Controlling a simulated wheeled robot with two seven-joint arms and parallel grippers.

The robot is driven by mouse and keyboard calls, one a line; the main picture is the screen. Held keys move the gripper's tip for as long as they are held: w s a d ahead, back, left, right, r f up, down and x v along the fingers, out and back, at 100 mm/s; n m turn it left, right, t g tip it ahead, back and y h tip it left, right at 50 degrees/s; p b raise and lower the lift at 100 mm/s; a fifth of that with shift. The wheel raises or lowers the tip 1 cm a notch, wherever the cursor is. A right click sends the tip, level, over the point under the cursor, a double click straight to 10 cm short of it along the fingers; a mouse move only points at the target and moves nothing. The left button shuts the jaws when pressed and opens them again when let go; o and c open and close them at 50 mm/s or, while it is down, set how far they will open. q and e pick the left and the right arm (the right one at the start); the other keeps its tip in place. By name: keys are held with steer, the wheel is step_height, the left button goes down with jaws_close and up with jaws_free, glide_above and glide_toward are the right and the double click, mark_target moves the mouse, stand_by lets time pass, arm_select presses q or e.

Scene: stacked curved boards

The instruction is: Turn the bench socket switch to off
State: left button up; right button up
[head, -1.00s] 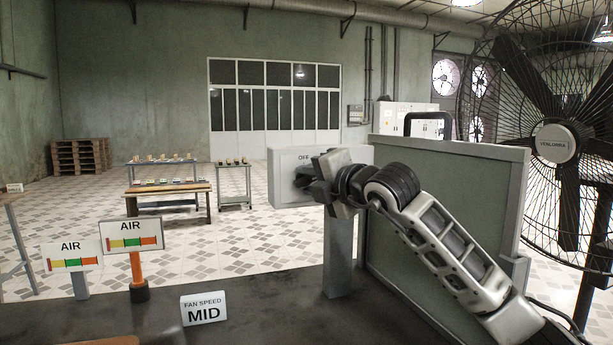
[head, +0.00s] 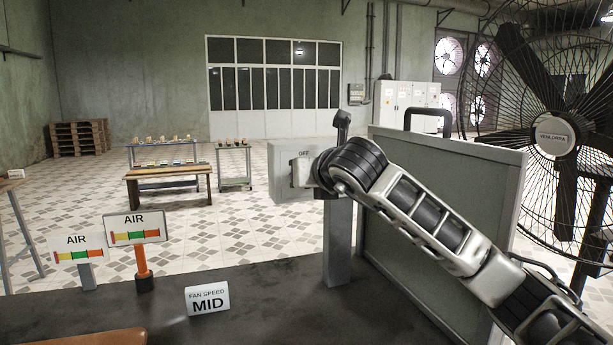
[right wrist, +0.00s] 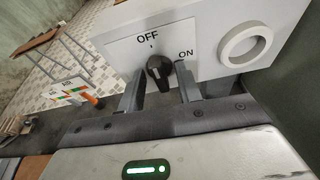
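The switch box (head: 285,190) stands on a grey post in the head view, with its OFF label partly clear of my arm. In the right wrist view its white face (right wrist: 120,50) shows OFF at the top and ON to the right. The black switch knob (right wrist: 160,68) has its pointer towards the OFF tick. My right gripper (right wrist: 159,80) is open, with one finger on each side of the knob and narrow gaps visible. In the head view my right gripper (head: 318,168) is at the box front and hides the knob. My left gripper is out of view.
A white ring (right wrist: 245,45) sits on the box right of the switch. A green-grey panel (head: 440,200) and a large caged fan (head: 555,140) stand at the right. A FAN SPEED MID sign (head: 207,299) and two AIR gauges (head: 135,226) are on the dark bench.

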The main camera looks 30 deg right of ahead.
steer(key=b+v, duration=0.2)
steer(key=v, duration=0.4)
steer(key=shift+s, duration=0.4)
steer(key=shift+r, duration=0.15)
